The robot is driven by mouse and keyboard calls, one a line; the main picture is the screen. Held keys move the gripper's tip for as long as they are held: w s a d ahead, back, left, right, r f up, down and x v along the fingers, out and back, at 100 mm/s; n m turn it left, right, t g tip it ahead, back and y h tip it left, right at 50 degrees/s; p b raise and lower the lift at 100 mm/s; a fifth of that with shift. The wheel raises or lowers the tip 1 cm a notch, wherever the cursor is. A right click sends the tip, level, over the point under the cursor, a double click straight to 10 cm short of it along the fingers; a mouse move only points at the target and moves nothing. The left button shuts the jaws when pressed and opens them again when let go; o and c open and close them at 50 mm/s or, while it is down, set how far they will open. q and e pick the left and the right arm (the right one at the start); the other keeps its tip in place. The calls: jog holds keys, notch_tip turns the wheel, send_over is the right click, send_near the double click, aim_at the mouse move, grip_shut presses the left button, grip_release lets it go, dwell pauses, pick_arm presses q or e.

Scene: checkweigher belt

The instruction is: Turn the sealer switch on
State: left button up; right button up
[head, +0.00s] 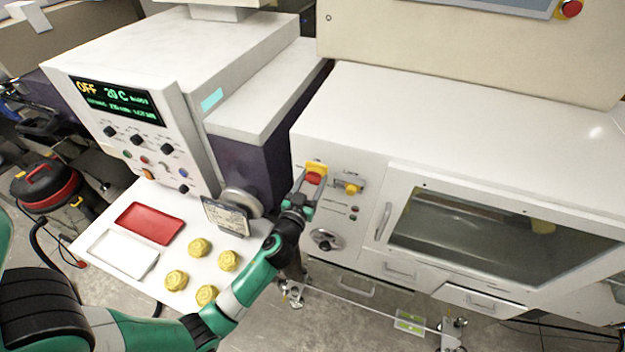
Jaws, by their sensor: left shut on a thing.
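A red handle on a yellow plate, a rotary switch (316,168), sits on the front panel of the white machine at the right, near its left edge. My left gripper (313,183) is at this switch, with its fingers shut on the red handle. The fingers hide part of the handle, so its exact angle is hard to tell. The white cabinet at the left has a display (118,101) that reads OFF and 20 C. Whether the gripped switch belongs to that cabinet cannot be told from the picture. My right gripper is not in view.
A yellow knob (352,188) sits just right of the switch, with small buttons and a round dial (326,239) below. A white shelf holds a red tray (150,223), a white tray (122,254) and several yellow pieces (199,248). A small dark sign (228,217) stands near my forearm.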

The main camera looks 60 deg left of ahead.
pick_arm(q)
jog(key=shift+m, duration=0.3)
jog(key=m, duration=0.7)
jog(key=shift+m, duration=0.4)
jog(key=m, duration=0.4)
jog(key=shift+m, duration=0.3)
jog(key=m+p, duration=0.1)
jog(key=m, duration=0.3)
jog(key=shift+m, duration=0.4)
jog(key=o, duration=1.4)
